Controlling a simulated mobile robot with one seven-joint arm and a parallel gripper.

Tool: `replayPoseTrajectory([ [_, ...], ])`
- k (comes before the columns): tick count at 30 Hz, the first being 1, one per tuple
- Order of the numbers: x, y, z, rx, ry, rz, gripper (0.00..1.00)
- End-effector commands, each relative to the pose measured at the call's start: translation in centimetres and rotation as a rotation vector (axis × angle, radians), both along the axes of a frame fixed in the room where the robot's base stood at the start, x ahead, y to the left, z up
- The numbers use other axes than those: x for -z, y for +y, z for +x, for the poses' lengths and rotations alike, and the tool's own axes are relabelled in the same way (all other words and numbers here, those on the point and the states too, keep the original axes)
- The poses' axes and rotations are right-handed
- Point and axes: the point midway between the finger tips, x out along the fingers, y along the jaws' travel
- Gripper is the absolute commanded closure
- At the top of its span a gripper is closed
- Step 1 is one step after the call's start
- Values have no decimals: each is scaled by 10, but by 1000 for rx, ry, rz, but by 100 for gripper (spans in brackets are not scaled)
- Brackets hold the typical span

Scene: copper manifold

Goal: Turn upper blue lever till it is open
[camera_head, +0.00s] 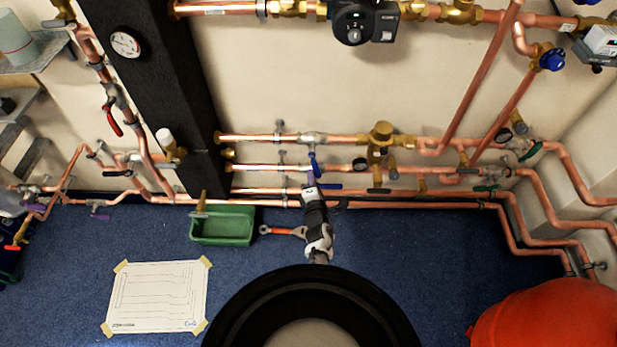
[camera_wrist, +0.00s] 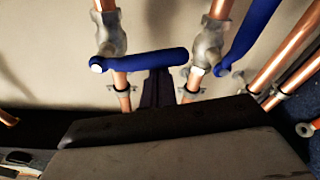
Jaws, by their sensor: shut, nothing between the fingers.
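The upper blue lever (camera_head: 314,163) hangs down from its valve on the upper copper pipe, crosswise to that pipe. In the wrist view the upper blue lever (camera_wrist: 145,61) reaches from the left valve toward the right one. A lower blue lever (camera_head: 329,186) lies along the lower pipe; it also shows at the right of the wrist view (camera_wrist: 247,35). My gripper (camera_head: 309,189) is shut and empty, just below the upper lever's end in the head view. Its dark fingers (camera_wrist: 165,125) fill the bottom of the wrist view. Whether they touch the lever cannot be told.
Copper pipes run along the wall, with a brass fitting (camera_head: 380,140) right of the levers. A green bin (camera_head: 223,238) and a red wrench (camera_head: 280,231) lie on the blue floor at left. A large orange object (camera_head: 550,318) stands at lower right.

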Motion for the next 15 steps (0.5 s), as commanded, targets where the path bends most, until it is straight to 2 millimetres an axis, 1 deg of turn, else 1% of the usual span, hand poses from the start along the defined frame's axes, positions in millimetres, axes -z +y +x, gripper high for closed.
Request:
replayPoseTrajectory([
  [15,-11,-36,0,3,0,-492,100],
])
